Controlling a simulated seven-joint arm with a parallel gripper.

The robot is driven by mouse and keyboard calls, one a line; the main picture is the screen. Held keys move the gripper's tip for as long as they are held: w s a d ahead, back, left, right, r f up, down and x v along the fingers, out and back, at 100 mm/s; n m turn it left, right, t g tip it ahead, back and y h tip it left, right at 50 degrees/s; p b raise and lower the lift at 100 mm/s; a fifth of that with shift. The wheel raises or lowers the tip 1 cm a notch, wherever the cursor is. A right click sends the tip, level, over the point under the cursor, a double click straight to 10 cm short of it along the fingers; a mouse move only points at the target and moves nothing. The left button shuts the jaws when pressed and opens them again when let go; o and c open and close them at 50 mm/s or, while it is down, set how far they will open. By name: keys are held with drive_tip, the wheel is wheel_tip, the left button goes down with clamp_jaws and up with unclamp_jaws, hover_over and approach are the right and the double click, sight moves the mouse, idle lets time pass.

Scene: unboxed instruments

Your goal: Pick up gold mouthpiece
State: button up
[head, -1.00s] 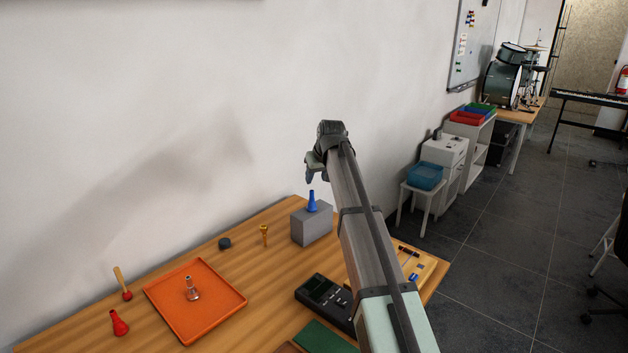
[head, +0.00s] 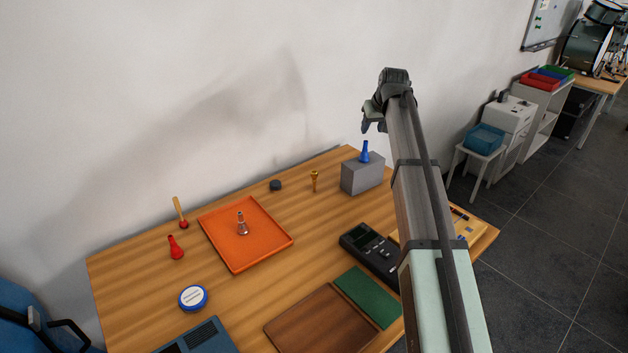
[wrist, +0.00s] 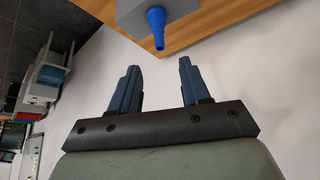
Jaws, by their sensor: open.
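The gold mouthpiece (head: 314,181) stands upright on the wooden table (head: 140,262), left of a grey block. It does not show in the wrist view. My gripper (head: 372,118) is raised above the back of the table, up and to the right of the mouthpiece, near the blue mouthpiece on the block. In the wrist view my gripper (wrist: 157,88) has its two fingers apart with nothing between them.
A blue mouthpiece (head: 364,153) stands on the grey block (head: 362,175). A dark puck (head: 275,185) lies left of the gold mouthpiece. An orange tray (head: 236,265) holds a silver mouthpiece (head: 242,225). A black device (head: 372,252) lies in front. The wall is close behind.

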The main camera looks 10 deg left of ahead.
drive_tip(key=shift+o, duration=0.4)
drive_tip(key=shift+o, duration=0.6)
drive_tip(key=n+g, duration=0.2)
drive_tip(key=n, duration=0.1)
approach(315, 172)
drive_tip(key=shift+y, duration=0.3)
drive_tip(key=x, duration=1.3)
drive_tip(key=shift+s+d, duration=0.1)
drive_tip(key=shift+d, duration=0.1)
clamp_jaws()
